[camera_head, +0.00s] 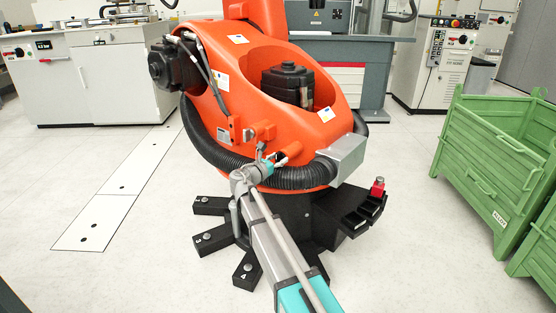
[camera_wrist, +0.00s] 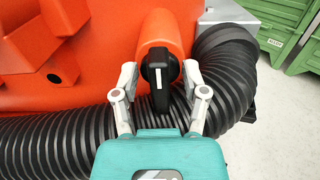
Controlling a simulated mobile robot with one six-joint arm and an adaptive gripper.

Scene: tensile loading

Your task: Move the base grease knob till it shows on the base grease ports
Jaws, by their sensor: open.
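The base grease knob (camera_wrist: 159,92) is black, with a white line on its grip. In the wrist view it sits on the end of an orange cylinder (camera_wrist: 160,33), its grip hanging roughly straight down. My gripper (camera_wrist: 160,74) is open, with one finger on each side of the knob and visible gaps between. In the head view my gripper (camera_head: 275,162) is in front of the big orange robot (camera_head: 235,95), beside a short orange cylinder (camera_head: 289,151). The knob is too small to make out there. I cannot make out any base grease port markings.
A black ribbed hose (camera_wrist: 70,145) runs just under the knob and bends up on the right. A grey metal box (camera_head: 342,158) is right of it. Black feet (camera_head: 213,240) spread at the floor. Green crates (camera_head: 492,165) stand at right. Floor at left is clear.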

